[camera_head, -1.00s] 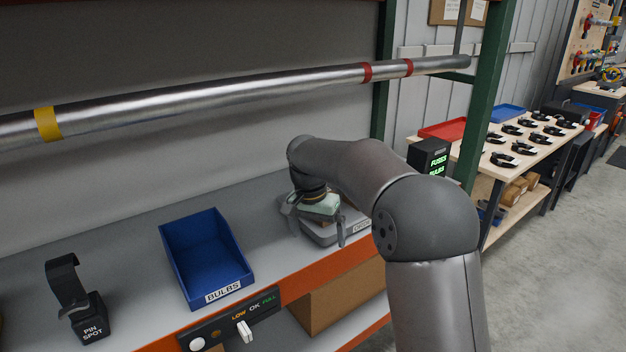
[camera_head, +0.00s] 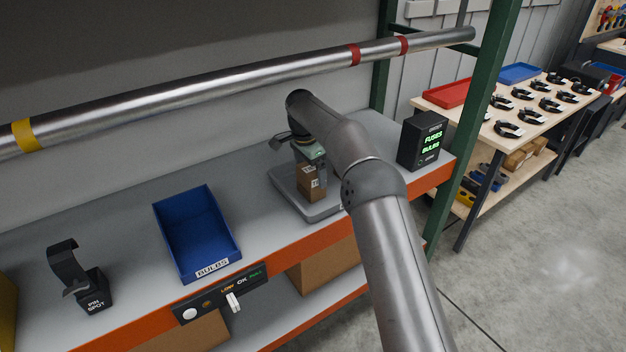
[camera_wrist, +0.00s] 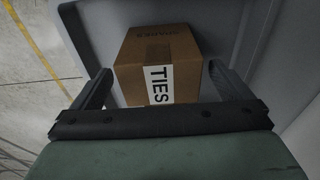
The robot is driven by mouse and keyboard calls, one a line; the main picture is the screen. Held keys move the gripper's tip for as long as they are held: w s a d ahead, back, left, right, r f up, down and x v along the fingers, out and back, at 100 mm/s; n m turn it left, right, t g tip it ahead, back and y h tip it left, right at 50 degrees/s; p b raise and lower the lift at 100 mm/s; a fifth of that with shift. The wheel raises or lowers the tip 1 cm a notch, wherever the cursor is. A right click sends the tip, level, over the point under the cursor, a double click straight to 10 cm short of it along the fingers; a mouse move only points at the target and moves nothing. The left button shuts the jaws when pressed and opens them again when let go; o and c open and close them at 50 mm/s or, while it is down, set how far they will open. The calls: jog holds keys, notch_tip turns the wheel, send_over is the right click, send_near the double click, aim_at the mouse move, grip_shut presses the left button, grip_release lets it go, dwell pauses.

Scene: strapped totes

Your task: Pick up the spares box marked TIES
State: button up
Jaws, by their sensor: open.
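The spares box (camera_wrist: 160,60) is brown cardboard with a white TIES label and stands on a grey scale-like platform (camera_wrist: 215,20). In the head view the box (camera_head: 311,184) shows below my gripper, partly hidden by it, on the platform (camera_head: 281,184). My gripper (camera_wrist: 165,88) is open, with one finger on each side of the box's near end in the wrist view. I cannot tell whether the fingers touch the box. In the head view my gripper (camera_head: 308,160) is above the box, and my arm hides part of the platform.
A blue BULBS bin (camera_head: 197,235) and a black PIN SPOT stand (camera_head: 80,280) are left on the shelf. A metal pipe (camera_head: 230,87) runs above the shelf. A green post (camera_head: 468,130) rises at the right.

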jog(key=f, duration=0.4)
jog(key=shift+w+d+f+p, duration=0.1)
jog(key=shift+w+d+p, duration=0.05)
jog(key=shift+d+p, duration=0.15)
jog(key=c, duration=1.2)
jog(key=shift+o, duration=0.2)
